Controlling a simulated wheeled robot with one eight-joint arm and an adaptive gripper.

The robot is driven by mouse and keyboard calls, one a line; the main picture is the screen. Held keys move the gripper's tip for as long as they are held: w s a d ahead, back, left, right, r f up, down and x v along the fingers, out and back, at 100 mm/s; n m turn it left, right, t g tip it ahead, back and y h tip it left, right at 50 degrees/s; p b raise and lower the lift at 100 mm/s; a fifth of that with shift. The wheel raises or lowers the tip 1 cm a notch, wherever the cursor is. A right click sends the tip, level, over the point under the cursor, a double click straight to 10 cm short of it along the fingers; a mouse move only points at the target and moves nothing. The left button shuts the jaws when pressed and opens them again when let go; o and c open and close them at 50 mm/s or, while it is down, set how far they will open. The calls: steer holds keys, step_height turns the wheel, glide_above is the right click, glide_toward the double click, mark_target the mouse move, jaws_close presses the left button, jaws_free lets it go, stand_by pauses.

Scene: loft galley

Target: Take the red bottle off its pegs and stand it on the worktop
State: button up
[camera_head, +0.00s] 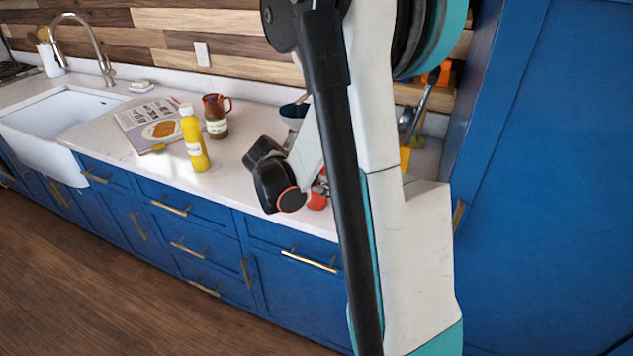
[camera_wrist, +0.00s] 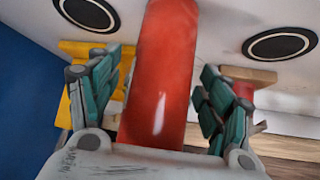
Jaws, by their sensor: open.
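In the wrist view the red bottle (camera_wrist: 160,80) runs from the top edge down between the two fingers of my gripper (camera_wrist: 160,105). The fingers are open, one on each side, with gaps between them and the bottle. A wooden piece (camera_wrist: 248,74) shows behind the right finger; I cannot tell whether it is a peg. In the head view my arm hides the gripper's fingers and most of what is behind them. A small red patch (camera_head: 317,200) shows by my arm; I cannot tell whether it is the bottle. The white worktop (camera_head: 235,180) runs along the wall.
A yellow bottle (camera_head: 193,140), a red mug (camera_head: 214,103), a jar (camera_head: 216,126) and an open book (camera_head: 152,124) stand or lie on the worktop. A white sink (camera_head: 45,155) is at left. A tall blue cabinet (camera_head: 550,180) is at right. A yellow object (camera_wrist: 70,95) is behind the left finger.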

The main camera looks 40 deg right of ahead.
steer(key=shift+a+r, duration=0.1)
steer(key=v, duration=1.1)
steer(key=shift+a+r, duration=0.25)
steer(key=shift+r, duration=0.05)
steer(key=shift+s, duration=0.1)
steer(key=s+a+r+n+t+y, duration=0.1)
steer(key=s+a+n+t+y, duration=0.1)
steer(key=a, duration=0.5)
steer(key=s+a+r+n+t+y, duration=0.1)
steer(key=s+a+n+t+y, duration=0.1)
steer(key=s+a+n+y, duration=0.2)
steer(key=s+a+r+n+t+y, duration=0.1)
steer(key=s+a+n+t+y, duration=0.1)
steer(key=s+a+n, duration=0.5)
steer(key=a+n+y, duration=0.1)
steer(key=a+n, duration=0.2)
steer(key=a, duration=0.1)
steer(key=shift+a, duration=0.3)
